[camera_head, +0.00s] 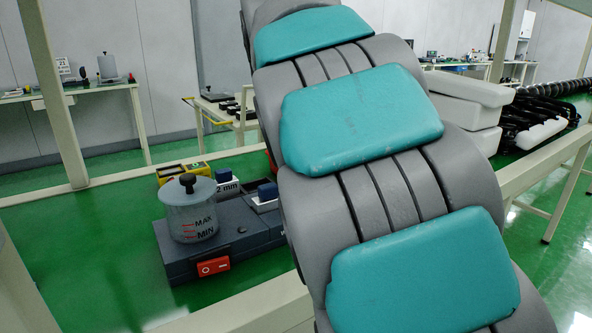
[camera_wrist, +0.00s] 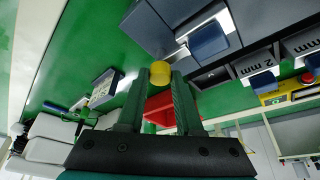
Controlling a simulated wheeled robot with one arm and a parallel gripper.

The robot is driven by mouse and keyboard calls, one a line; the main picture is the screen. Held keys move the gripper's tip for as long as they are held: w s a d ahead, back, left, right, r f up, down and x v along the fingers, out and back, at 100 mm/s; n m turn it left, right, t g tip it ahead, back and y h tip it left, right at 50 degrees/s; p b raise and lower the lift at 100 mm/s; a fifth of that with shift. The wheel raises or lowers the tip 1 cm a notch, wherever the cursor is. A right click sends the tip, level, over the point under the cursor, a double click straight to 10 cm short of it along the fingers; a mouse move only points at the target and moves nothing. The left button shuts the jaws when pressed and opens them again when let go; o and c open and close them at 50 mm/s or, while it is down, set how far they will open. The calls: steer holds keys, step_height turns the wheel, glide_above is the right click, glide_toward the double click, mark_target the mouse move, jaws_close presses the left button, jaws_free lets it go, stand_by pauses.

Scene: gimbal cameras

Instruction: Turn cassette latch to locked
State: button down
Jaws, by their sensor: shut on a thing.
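In the wrist view my gripper (camera_wrist: 163,82) has its two dark fingers closed about a yellow round knob (camera_wrist: 160,72), which sits between the fingertips. The knob may be the cassette latch, but I see no locked or unlocked mark and cannot tell its angle. A red part (camera_wrist: 158,104) shows between the fingers, nearer the palm; how it joins the knob is unclear. Blue-capped grey blocks stand beside the fingers, one (camera_wrist: 208,40) to the right. In the head view my gripper and the knob are hidden behind my grey and teal arm.
In the head view a dark grey machine (camera_head: 235,247) has a clear MAX/MIN tank (camera_head: 190,215), a red switch (camera_head: 213,267) and a 2 mm block (camera_head: 228,186). A yellow box (camera_head: 182,173) stands behind. White bins (camera_head: 468,90) stand at right.

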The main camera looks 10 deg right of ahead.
stand_by(0.4)
steer(key=c, duration=0.6)
jaws_free()
steer(key=shift+r, duration=0.1)
steer(key=shift+v, duration=3.8)
